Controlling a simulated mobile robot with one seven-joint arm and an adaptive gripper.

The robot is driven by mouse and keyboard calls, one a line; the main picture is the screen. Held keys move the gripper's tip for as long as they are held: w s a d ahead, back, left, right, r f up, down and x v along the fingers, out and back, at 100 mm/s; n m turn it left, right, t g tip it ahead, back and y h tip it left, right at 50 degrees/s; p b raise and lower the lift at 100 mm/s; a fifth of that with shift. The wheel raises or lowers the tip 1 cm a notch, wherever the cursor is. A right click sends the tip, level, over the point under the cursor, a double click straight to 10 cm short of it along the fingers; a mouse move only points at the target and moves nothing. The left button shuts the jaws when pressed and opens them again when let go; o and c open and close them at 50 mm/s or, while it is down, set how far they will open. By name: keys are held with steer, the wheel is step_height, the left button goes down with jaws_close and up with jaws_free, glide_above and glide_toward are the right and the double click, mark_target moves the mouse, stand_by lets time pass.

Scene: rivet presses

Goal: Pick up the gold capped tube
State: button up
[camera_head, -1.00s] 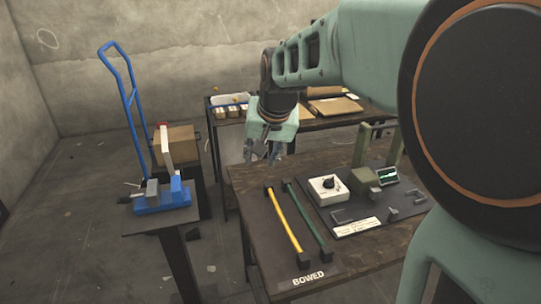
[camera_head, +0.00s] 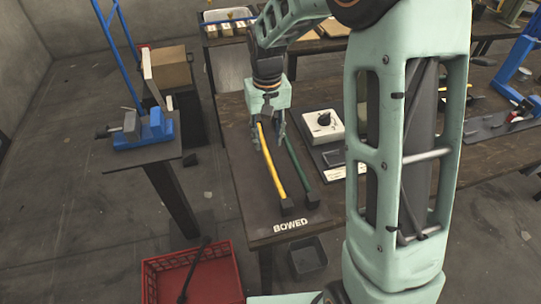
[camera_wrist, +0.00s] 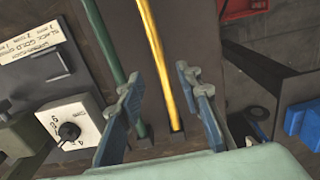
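A yellow-gold tube (camera_head: 271,165) lies on a dark board marked BOWED, with a dark block at its near end. A dark green tube (camera_head: 299,165) lies to its right. My gripper (camera_head: 267,131) points down over the far ends of the tubes and hides the yellow tube's far end in the head view. In the wrist view my gripper (camera_wrist: 165,88) is open, and the gold tube (camera_wrist: 158,60) runs between its two fingers with a gap on each side. I cannot tell the height above the tube.
A white box with a black knob (camera_head: 322,125) stands right of the tubes. A blue press (camera_head: 145,128) is on a separate stand at left. A red crate (camera_head: 170,262) is on the floor below. Another blue press (camera_head: 522,70) is at far right.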

mark_target(270, 157)
step_height(270, 157, down, 3)
steer(key=shift+r, duration=0.1)
steer(key=f, duration=0.3)
steer(key=s+f, duration=0.1)
steer(key=shift+d+f, duration=0.2)
steer(key=shift+d, duration=0.1)
steer(key=shift+w+f, duration=0.1)
steer(key=shift+f, duration=0.35)
jaws_close()
